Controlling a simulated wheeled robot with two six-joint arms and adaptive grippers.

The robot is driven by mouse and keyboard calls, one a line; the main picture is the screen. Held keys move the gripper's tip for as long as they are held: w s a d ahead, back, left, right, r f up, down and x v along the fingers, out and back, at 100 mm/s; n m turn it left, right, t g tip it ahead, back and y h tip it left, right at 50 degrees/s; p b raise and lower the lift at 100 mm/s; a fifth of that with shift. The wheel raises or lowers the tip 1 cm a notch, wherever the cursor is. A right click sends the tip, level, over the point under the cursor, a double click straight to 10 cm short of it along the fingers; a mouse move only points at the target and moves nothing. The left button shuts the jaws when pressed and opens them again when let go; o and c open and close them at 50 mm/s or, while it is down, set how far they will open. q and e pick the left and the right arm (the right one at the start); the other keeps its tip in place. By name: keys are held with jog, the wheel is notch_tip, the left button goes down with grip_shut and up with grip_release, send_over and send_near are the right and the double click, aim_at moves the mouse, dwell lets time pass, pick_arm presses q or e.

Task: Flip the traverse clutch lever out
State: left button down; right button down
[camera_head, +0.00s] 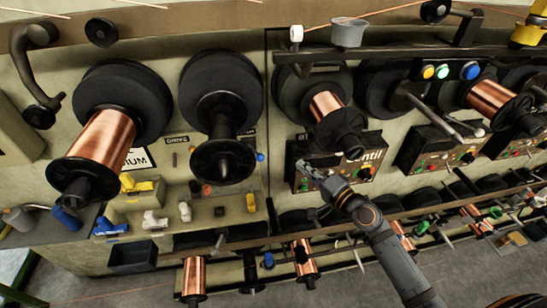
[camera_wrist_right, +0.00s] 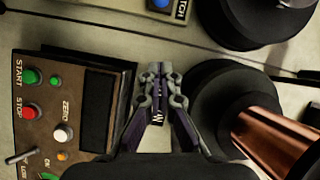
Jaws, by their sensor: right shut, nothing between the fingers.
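A blue knob (camera_wrist_right: 160,3) is cut off at the top edge of the right wrist view, beside a dark label (camera_wrist_right: 181,10) ending in "TCH". A small blue knob (camera_head: 260,157) also shows in the head view, right of the empty black spool; I cannot tell for sure that it is the clutch lever. My left gripper is not in view.
The control box (camera_wrist_right: 55,75) has START and STOP buttons and a small toggle (camera_wrist_right: 18,157). A copper spool (camera_head: 327,108) on a black flange stands above my right gripper. An empty black spool (camera_head: 222,160) projects at left. A rail (camera_head: 390,203) runs below.

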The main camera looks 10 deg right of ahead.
jog(key=w+a+f+p, duration=0.1)
jog(key=w+a+p, duration=0.2)
jog(key=w+a, duration=0.4)
jog(key=shift+a+p, duration=0.3)
jog(key=shift+a, duration=0.15)
jog(key=shift+w+d+f, duration=0.1)
jog(key=shift+w, duration=0.1)
jog(key=shift+s, duration=0.1)
